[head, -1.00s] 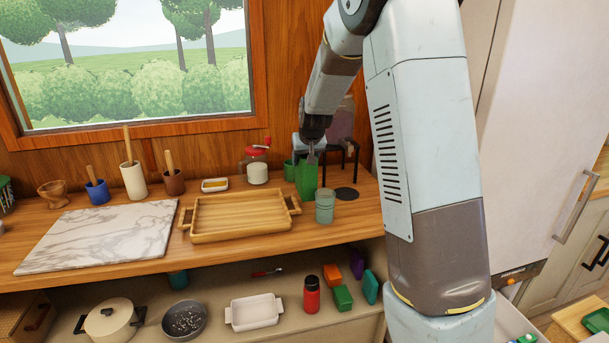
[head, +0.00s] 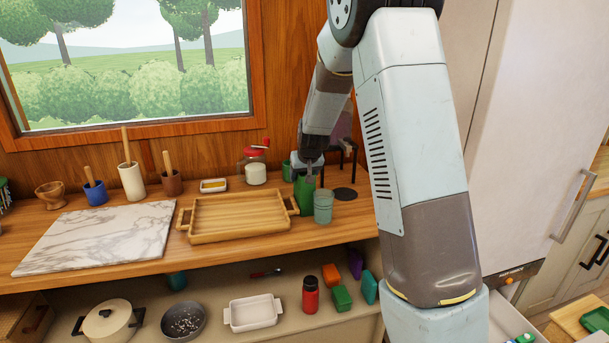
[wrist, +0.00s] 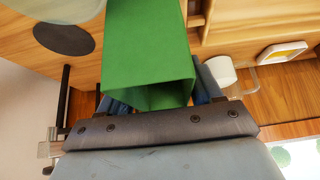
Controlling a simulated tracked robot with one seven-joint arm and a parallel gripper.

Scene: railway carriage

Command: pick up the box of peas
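A tall green box (head: 304,197) stands out at the right part of the wooden counter, beside the grey-green cup. No label can be read on it. My gripper (head: 308,168) is at its top end, coming from above. In the wrist view the green box (wrist: 150,50) fills the space between the two fingers of my gripper (wrist: 160,100), and the fingers sit against its sides. Whether its base touches the counter is unclear. A smaller green box (head: 342,297) lies on the shelf below.
A grey-green cup (head: 323,207) stands just right of the held box, with a wooden tray (head: 240,238) to the left. A dark disc (head: 345,194) and a red-topped jar (head: 256,172) are near. A dark stand is behind. Marble slab (head: 95,238) lies at left.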

